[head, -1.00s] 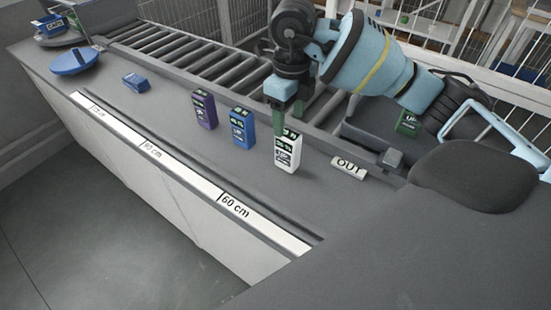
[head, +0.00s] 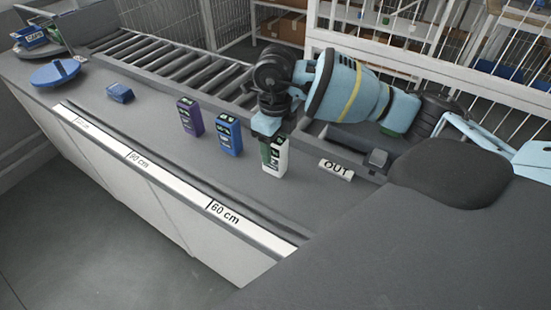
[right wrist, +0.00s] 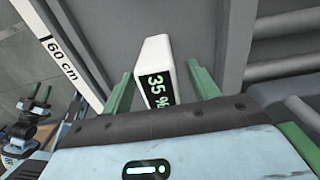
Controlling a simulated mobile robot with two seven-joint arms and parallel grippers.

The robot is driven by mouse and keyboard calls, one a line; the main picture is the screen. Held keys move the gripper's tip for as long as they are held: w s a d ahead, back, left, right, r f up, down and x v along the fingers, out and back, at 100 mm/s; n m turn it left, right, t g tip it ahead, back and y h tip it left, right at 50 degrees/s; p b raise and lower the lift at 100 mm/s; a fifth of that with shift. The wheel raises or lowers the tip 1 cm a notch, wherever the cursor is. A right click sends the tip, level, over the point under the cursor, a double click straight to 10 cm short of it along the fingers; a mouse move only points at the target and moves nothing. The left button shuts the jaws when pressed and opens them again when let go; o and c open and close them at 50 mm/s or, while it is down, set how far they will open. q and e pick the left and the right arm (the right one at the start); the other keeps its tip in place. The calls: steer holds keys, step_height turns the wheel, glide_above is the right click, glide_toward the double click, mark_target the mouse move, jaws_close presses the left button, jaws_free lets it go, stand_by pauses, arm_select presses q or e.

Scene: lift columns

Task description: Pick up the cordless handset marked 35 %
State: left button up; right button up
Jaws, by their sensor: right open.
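The white handset (head: 275,163) stands upright on the grey counter, and its screen reads 35 % in the right wrist view (right wrist: 154,62). My right gripper (head: 270,143) is above it and hides part of its top in the head view. In the right wrist view its two green fingers (right wrist: 162,88) are open, one on each side of the handset, with visible gaps. A small part with green tips at the left of that view (right wrist: 33,105) looks like my left gripper; its jaw state is unclear.
A blue handset (head: 229,137) and a purple one (head: 190,118) stand left of the white one. An OUT label (head: 336,168) lies to its right. A blue box (head: 120,93) and a blue round dish (head: 55,73) are farther left. A roller conveyor (head: 160,62) runs behind.

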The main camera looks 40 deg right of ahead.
steer(key=shift+f, duration=0.3)
steer(key=shift+c, duration=0.4)
jaws_close()
steer(key=shift+r, duration=0.2)
steer(key=shift+r, duration=0.65)
step_height(320, 180, up, 2)
steer(key=shift+s+a, duration=0.1)
steer(key=shift+a, duration=0.05)
steer(key=s+a+r, duration=0.1)
steer(key=s+a, duration=0.9)
steer(key=s, duration=0.1)
steer(key=shift+s+a+r, duration=0.2)
steer(key=shift+s+a, duration=0.05)
steer(key=shift+s, duration=0.1)
